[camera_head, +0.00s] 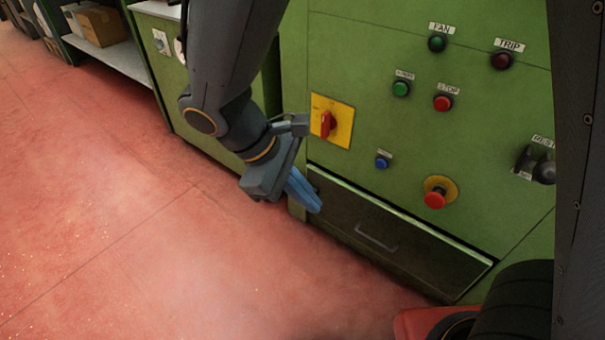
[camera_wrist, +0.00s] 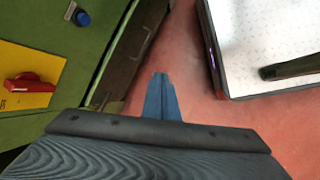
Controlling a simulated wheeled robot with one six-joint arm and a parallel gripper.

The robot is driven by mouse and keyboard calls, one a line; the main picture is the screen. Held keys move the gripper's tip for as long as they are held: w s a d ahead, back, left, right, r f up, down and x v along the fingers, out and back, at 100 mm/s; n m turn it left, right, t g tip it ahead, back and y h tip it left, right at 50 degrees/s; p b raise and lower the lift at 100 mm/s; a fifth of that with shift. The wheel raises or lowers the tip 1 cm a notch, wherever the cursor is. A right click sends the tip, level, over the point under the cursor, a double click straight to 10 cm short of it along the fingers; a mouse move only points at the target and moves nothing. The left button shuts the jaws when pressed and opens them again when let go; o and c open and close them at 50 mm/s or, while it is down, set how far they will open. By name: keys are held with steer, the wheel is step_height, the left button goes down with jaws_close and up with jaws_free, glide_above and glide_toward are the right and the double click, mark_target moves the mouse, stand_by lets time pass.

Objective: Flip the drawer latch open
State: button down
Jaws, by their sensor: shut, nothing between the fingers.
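The drawer (camera_head: 405,251) is a dark, worn front set low in a green machine, with a thin bar handle (camera_head: 376,237) in its middle. It looks shut. In the wrist view the drawer front (camera_wrist: 126,60) runs as a dark slanting strip left of the fingers. My gripper (camera_head: 316,207) is shut and empty, its blue fingers pointing down and right at the drawer's left end. In the wrist view the fingers (camera_wrist: 160,76) show the floor beyond their tips. I cannot make out the latch clearly; the fingers cover part of the drawer's left end.
Above the drawer are a red rotary switch (camera_head: 327,124) on a yellow plate, a blue button (camera_head: 382,162) and a red emergency stop (camera_head: 435,199). More buttons sit higher. The red floor (camera_head: 150,240) is clear at left. A shelf with a cardboard box (camera_head: 100,27) stands behind.

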steer(key=w+a+f+n+t+h, duration=0.1)
steer(key=w+a+f+n+t, duration=0.1)
steer(key=f, duration=0.6)
steer(key=w+a+f+n+t+h+b, duration=0.1)
steer(key=w+a+f+n+t, duration=0.1)
steer(key=w+f+n+t, duration=0.3)
steer(key=w+a+f+n+t, duration=0.3)
steer(key=w+f+n, duration=0.4)
steer(key=f, duration=0.5)
steer(key=shift+w+f+n+h+b, duration=0.25)
steer(key=shift+f+n+h+b, duration=0.05)
steer(key=shift+h, duration=0.1)
steer(key=b+x, duration=0.5)
steer(key=x, duration=0.5)
steer(key=shift+a+r+b, duration=0.1)
steer(key=shift+r+b, duration=0.45)
steer(key=shift+r, duration=1.55)
